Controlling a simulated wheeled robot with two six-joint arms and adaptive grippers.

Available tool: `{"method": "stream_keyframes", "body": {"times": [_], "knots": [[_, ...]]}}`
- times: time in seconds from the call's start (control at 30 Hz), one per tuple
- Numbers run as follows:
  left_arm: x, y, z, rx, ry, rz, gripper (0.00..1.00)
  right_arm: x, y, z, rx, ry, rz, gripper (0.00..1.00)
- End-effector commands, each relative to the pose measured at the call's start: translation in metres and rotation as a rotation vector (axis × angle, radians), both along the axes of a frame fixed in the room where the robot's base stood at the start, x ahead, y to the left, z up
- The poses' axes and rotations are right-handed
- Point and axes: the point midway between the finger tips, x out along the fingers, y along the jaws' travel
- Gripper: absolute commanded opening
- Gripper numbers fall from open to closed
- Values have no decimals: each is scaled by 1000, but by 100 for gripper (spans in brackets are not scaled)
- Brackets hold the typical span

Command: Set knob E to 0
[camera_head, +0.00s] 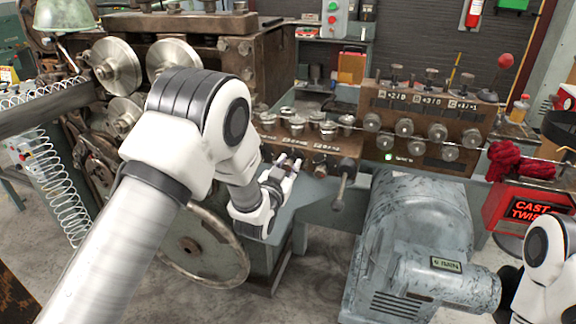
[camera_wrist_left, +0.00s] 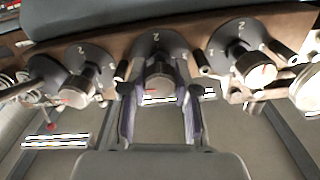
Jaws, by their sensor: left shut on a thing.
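My left gripper (camera_head: 284,174) is at the front of the brown control block (camera_head: 338,148), left of a lever. In the left wrist view my left gripper (camera_wrist_left: 160,112) is shut around the middle metal knob (camera_wrist_left: 158,78) of a row, one finger on each side. I take this knob to be knob E, but its letter is not readable. A "2" shows on the dark dial above it; its exact setting is not readable. Similar knobs stand to its left (camera_wrist_left: 78,88) and right (camera_wrist_left: 255,70), each with a "2" on its dial. My right gripper is out of view; part of its arm shows lower right.
A lever with a grey handle (camera_head: 343,184) hangs right of my left gripper. A second block (camera_head: 425,115) with several knobs stands further right. A grey motor (camera_head: 415,235) sits below it. A large wheel (camera_head: 205,248) is below my left arm.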

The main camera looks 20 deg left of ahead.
Motion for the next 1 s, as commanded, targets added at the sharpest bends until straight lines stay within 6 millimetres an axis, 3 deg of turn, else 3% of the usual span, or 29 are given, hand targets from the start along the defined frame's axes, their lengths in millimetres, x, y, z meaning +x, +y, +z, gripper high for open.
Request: {"method": "stream_keyframes", "body": {"times": [0.47, 1.0], "knots": [[0, 0, -2, -160, 5, 0, 0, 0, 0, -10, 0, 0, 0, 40], [0, 1, -2, -650, 21, 0, 0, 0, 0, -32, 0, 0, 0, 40]]}}
